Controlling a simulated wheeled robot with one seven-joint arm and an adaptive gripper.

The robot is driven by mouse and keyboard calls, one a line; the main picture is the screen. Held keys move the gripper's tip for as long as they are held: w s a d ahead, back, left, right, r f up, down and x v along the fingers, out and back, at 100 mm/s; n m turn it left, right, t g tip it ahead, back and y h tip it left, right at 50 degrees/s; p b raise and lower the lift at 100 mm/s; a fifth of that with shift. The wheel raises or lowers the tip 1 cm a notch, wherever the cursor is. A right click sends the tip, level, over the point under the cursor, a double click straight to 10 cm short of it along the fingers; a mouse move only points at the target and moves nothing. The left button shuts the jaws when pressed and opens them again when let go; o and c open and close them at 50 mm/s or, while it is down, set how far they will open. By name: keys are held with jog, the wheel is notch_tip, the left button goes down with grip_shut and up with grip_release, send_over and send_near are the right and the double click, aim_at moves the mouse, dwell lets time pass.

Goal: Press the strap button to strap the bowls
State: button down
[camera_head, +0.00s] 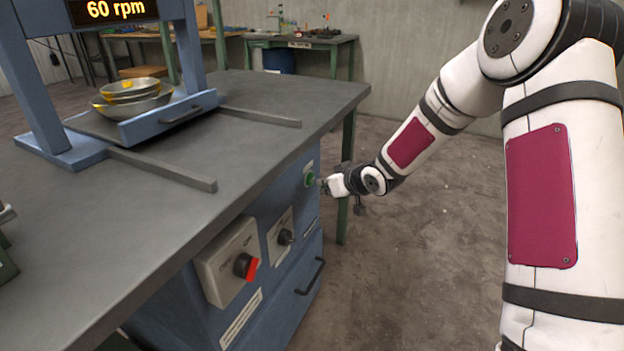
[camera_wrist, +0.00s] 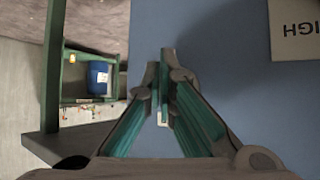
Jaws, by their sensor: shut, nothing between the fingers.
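A round green button (camera_head: 310,179) sits on the blue front panel of the machine in the head view, below a small white label. My gripper (camera_head: 321,184) is shut and empty, with its tips close to the right of this button. I cannot tell whether they touch it. In the wrist view my shut fingers (camera_wrist: 163,90) point at the blue panel (camera_wrist: 222,75); no button shows there. Stacked metal bowls (camera_head: 134,100) with yellow marks sit under the blue frame on the machine's top.
A red-and-black knob (camera_head: 245,266) on a grey box and a smaller black knob (camera_head: 286,237) are left of the button. A drawer handle (camera_head: 311,276) is below. The grey tabletop (camera_head: 265,95) edge is above the panel. Floor to the right is clear.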

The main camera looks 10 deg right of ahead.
jog(key=shift+s+d+p, duration=0.6)
jog(key=shift+s+d, duration=0.15)
jog(key=shift+d, duration=0.3)
jog(key=shift+s+d+p, duration=0.55)
jog(key=shift+s+d, duration=0.15)
jog(key=shift+d, duration=0.3)
